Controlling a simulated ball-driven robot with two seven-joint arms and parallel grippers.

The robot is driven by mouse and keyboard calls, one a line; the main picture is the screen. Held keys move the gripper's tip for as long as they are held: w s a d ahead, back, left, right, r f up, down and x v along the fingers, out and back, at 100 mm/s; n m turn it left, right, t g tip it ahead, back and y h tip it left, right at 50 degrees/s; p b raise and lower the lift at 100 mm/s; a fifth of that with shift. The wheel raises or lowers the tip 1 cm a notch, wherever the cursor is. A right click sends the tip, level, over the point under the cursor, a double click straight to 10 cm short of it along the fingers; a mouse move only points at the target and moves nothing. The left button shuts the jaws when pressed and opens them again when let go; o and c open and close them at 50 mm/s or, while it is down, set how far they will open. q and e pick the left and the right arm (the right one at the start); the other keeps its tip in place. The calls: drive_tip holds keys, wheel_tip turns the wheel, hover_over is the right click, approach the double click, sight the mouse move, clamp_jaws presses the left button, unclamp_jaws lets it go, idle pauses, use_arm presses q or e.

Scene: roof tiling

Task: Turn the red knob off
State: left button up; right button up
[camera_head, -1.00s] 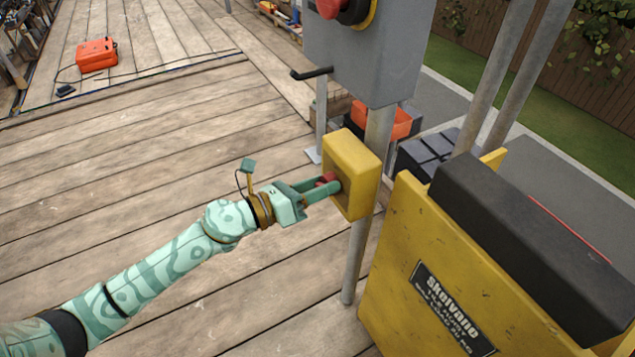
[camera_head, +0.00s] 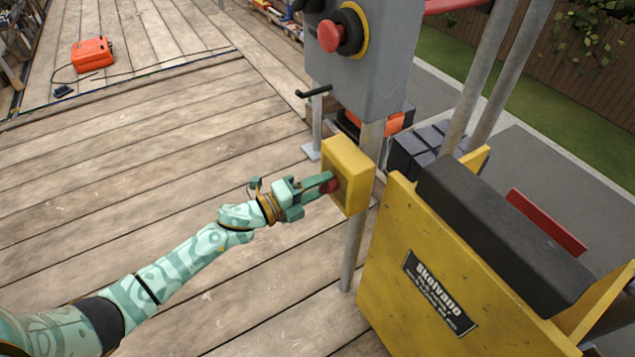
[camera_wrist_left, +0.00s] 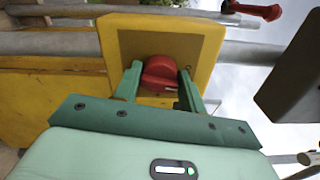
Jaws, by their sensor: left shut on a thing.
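The red knob (camera_head: 334,186) sits on the face of a yellow box (camera_head: 352,176) fixed to a grey pole. In the left wrist view the knob (camera_wrist_left: 159,74) shows as a round red dial on the yellow box (camera_wrist_left: 206,50). My left gripper (camera_head: 330,183) is shut on the knob, with one finger on each side of it in the left wrist view (camera_wrist_left: 159,80). The fingers partly hide the knob in the head view. My right gripper is not in view.
A yellow machine (camera_head: 400,265) with a black top stands close on the right.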

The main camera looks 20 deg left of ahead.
use_arm(q)
drive_tip(key=shift+a+n+p, duration=0.1)
drive_tip(key=shift+n+p, duration=0.35)
drive_tip(key=shift+n, duration=0.65)
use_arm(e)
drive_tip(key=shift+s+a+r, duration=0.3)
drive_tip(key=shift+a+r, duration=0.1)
use_arm(q)
drive_tip(key=o, duration=1)
drive_tip(key=shift+f, duration=0.1)
drive_tip(key=shift+c, duration=0.2)
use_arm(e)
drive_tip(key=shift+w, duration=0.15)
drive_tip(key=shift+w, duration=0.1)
